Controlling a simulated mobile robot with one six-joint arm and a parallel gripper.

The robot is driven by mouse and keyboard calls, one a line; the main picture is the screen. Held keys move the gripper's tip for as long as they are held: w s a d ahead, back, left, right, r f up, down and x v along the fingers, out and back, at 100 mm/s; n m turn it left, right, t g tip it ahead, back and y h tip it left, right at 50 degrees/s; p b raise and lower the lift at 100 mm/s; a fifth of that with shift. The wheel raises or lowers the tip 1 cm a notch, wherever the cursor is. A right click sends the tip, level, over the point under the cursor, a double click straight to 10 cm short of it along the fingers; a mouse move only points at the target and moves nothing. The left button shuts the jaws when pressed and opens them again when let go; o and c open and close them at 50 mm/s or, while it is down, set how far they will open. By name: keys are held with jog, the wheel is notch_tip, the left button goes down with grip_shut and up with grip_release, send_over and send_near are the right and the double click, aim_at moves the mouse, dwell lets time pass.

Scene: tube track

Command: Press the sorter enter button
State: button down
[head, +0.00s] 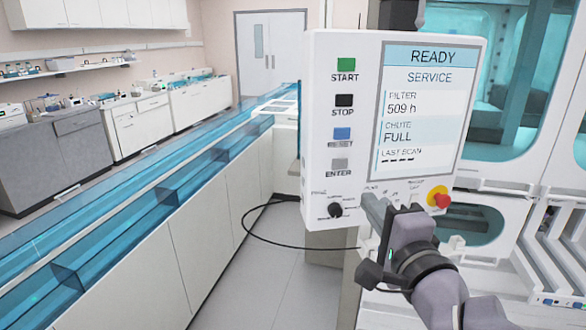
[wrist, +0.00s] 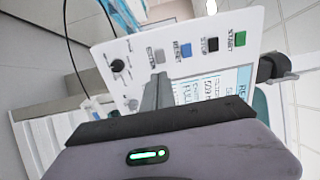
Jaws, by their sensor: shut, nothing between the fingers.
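The sorter's control panel (head: 362,120) faces me, with a column of buttons on its left side. The grey ENTER button (head: 339,165) is the lowest, under the blue RESET button (head: 342,134), the black STOP button (head: 344,100) and the green START button (head: 346,64). My gripper (head: 370,203) is shut and empty, in front of the panel's lower part, to the right of and below ENTER. In the wrist view the panel is turned, and the gripper's fingertips (wrist: 159,76) show just below the grey ENTER button (wrist: 160,56). I cannot tell whether they touch the panel.
The panel's screen (head: 425,108) reads READY, SERVICE and CHUTE FULL. A red emergency knob (head: 438,197) and a black rotary knob (head: 335,210) are near its bottom edge. A blue covered track (head: 150,205) runs along the left, and a black cable (head: 262,243) hangs below the panel.

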jog(key=p, duration=0.5)
send_near(340, 164)
jog(key=w, duration=0.6)
jog(key=shift+a+f, duration=0.2)
jog(key=shift+a, duration=0.15)
jog(key=shift+w, duration=0.4)
jog(key=shift+w+a+f+b, duration=0.15)
jog(key=shift+w+b, duration=0.25)
jog(key=shift+b, duration=0.45)
jog(key=shift+w+b, duration=0.15)
jog(key=shift+b, duration=0.2)
jog(key=shift+r, duration=0.3)
